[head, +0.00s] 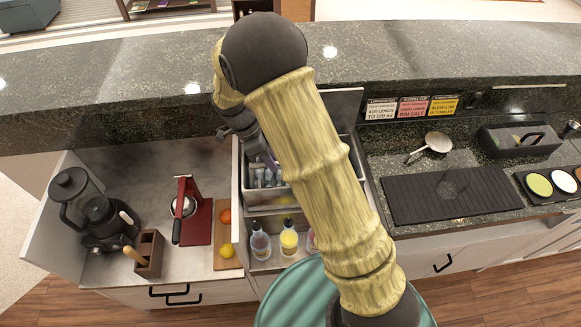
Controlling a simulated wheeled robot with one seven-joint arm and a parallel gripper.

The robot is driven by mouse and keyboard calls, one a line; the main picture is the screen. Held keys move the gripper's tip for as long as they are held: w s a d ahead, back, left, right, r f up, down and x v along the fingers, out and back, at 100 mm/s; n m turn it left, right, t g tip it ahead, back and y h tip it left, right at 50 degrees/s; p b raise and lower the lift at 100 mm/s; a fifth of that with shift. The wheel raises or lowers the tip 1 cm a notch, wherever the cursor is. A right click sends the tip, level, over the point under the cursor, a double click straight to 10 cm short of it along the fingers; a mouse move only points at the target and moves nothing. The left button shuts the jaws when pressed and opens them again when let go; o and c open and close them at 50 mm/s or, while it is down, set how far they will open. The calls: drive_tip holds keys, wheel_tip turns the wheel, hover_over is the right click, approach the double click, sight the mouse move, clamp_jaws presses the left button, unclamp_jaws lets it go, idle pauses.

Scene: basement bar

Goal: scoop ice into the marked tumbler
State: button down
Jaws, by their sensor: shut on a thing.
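My gripper (262,152) is at the upper left of the ice well, partly hidden by my arm. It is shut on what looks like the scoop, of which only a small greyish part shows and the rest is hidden. The metal ice well (247,197) lies below it, with pale ice-like pieces (264,180) inside. My arm covers its right side, so I cannot tell whether the scoop touches the ice. I cannot make out a marked tumbler; it may be behind my arm.
Bottles (289,241) stand in a rail in front of the well. A blender (100,215), red citrus press (194,210) and cutting board (228,252) are left. A black mat (415,203), strainer (438,141), dark caddy (500,145) and sign cards (412,108) are right. A raised stone ledge runs behind.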

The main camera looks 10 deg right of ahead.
drive_tip(key=shift+r, duration=0.1)
drive_tip(key=shift+s+d+r+y+p, duration=0.1)
drive_tip(key=shift+s+r+y+p, duration=0.25)
drive_tip(key=shift+p, duration=0.9)
drive_tip(key=s+a+r+n+y+p, duration=0.1)
drive_tip(key=s+r+n+y+p, duration=0.3)
drive_tip(key=p, duration=1.1)
drive_tip(key=s+r+y, duration=0.1)
drive_tip(key=s+r, duration=0.2)
drive_tip(key=shift+a+r, duration=0.3)
drive_tip(key=shift+r, duration=0.05)
drive_tip(key=shift+y, duration=0.25)
drive_tip(key=shift+a, duration=0.2)
drive_tip(key=shift+s, duration=0.1)
